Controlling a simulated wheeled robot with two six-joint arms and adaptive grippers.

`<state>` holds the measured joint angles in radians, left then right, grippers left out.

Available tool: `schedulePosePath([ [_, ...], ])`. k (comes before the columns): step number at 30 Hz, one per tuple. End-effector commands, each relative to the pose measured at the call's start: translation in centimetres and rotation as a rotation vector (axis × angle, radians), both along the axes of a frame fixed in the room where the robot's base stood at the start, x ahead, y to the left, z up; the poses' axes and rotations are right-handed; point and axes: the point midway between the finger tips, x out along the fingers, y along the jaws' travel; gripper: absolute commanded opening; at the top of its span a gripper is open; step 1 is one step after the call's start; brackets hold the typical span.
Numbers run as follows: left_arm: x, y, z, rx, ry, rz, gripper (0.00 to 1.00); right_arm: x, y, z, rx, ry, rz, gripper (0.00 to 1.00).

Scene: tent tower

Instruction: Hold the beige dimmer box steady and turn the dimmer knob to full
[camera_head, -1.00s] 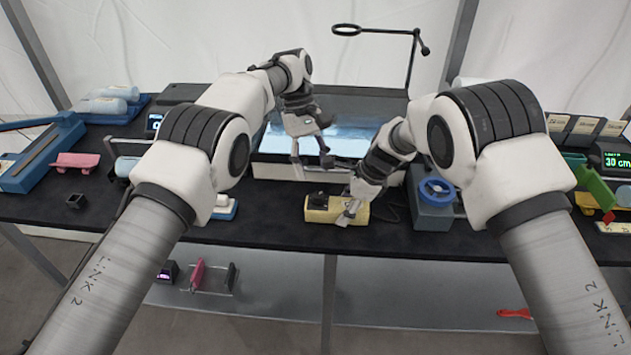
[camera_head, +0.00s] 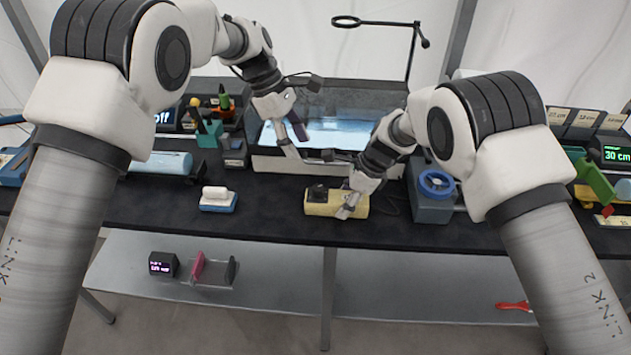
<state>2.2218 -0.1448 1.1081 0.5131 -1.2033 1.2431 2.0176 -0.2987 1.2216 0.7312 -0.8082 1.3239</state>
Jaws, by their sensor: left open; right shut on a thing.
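The beige dimmer box (camera_head: 333,208) lies on the black bench top near its front edge. The black dimmer knob (camera_head: 318,193) stands on the left part of its top. My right gripper (camera_head: 350,206) is shut on the right part of the box, its fingers reaching down over the top and front. My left gripper (camera_head: 294,137) is open and empty, above and behind the box, slightly to its left, in front of the lit panel. The knob's marking is too small to read.
A white-and-blue block (camera_head: 218,200) sits left of the box. A grey unit with a blue wheel (camera_head: 437,186) stands close on the right. A lamp or magnifier on a stand (camera_head: 411,55) rises behind. The bench between block and box is clear.

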Motion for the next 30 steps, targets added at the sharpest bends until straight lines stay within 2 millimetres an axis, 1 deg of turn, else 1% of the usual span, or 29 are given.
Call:
schedulePosePath([
  [2,-0.3,0.1,-0.1,-0.002,0.003,0.035,0.52,0.0,0.0,0.0,0.0,0.0,0.0,0.14],
  [5,-0.4,-0.3,-1.1,-0.001,0.005,0.041,0.52,0.0,0.0,0.0,0.0,0.0,0.0,0.14],
  [8,-0.6,-1.0,-2.9,0.0,0.006,0.038,0.52,0.0,0.0,0.0,0.0,0.0,0.0,0.14],
  [15,-1.0,-3.2,-8.3,0.001,0.005,0.036,0.52,0.0,0.0,0.0,0.0,0.0,0.0,0.14],
  [18,-1.1,-3.8,-9.8,0.0,0.004,0.037,0.52,0.0,0.0,0.0,0.0,0.0,0.0,0.14],
  [22,-1.2,-4.3,-10.9,0.0,0.003,0.037,0.52,0.0,0.0,0.0,0.0,0.0,0.0,0.14],
  [29,-1.2,-4.3,-11.0,-0.001,0.002,0.036,0.52,0.0,0.0,0.0,0.0,0.0,0.0,0.14],
  [30,-1.2,-4.3,-11.0,-0.001,0.002,0.036,0.45,0.0,0.0,0.0,0.0,0.0,0.0,0.14],
])
